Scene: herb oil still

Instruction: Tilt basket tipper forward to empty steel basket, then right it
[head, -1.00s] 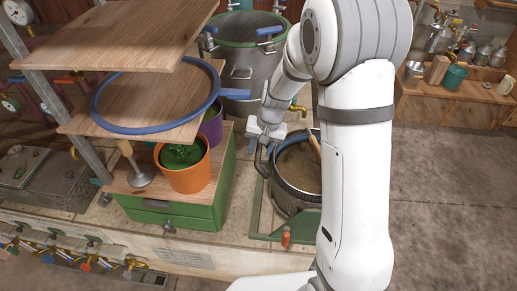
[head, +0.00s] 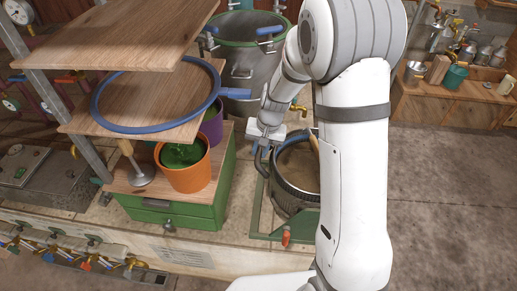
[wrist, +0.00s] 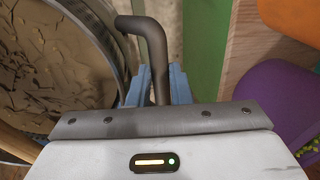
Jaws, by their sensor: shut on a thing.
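The steel basket (head: 291,196) sits upright in the green-framed basket tipper (head: 258,222), right of centre in the head view and partly hidden by my arm. Its open top shows brown, flaky contents, also seen at the left of the wrist view, where the basket's dark rim (wrist: 117,50) curves. A dark bent handle (wrist: 156,42) stands beside the rim. My gripper (head: 263,148) is at the left side of the basket. In the wrist view its blue jaws (wrist: 155,88) are shut around the handle's lower part.
An orange pot (head: 190,172) with green contents and a purple pot (head: 212,128) stand on a green drawer cabinet (head: 200,212) to the left. Wooden shelves and a blue ring (head: 96,110) overhang them. A large steel vat (head: 240,62) stands behind.

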